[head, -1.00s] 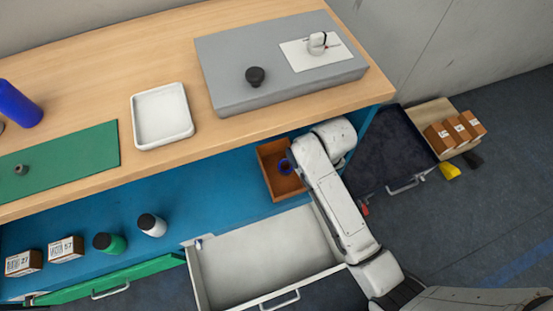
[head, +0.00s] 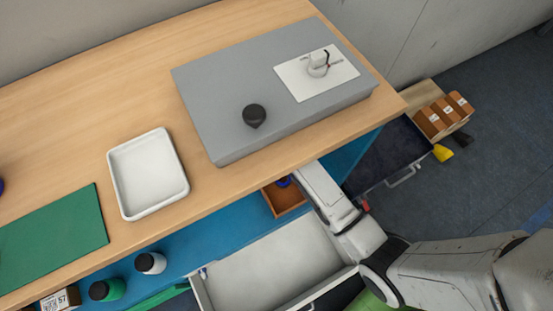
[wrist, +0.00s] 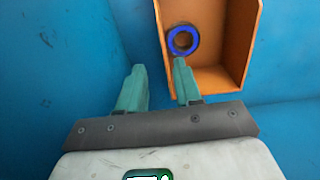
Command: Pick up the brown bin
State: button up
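The brown bin (head: 287,201) sits on the blue shelf under the wooden tabletop, partly hidden by the table edge and my arm in the head view. In the wrist view the bin (wrist: 221,78) looks orange-brown, with a blue ring (wrist: 171,41) inside near its left wall. My gripper (wrist: 159,84) is open, with two teal fingers apart. The bin's left wall lies between the fingertips as seen from above: the left finger is outside, the right one overlaps the bin's interior. I cannot tell whether either finger touches the wall. My gripper is hidden in the head view.
An open white drawer (head: 262,268) is pulled out in front of the shelf. The tabletop (head: 85,90) overhangs the bin. A grey platform (head: 225,105) and white tray (head: 148,172) are on the table.

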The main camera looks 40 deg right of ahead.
jog(key=f, duration=0.2)
jog(key=f+b, duration=0.1)
jog(key=f, duration=0.1)
jog(key=f+b, duration=0.1)
jog(key=f, duration=0.1)
jog(key=shift+w+a+f, duration=0.15)
jog(key=shift+a+f, duration=0.05)
jog(key=shift+a, duration=0.05)
grip_shut()
dwell(1.2)
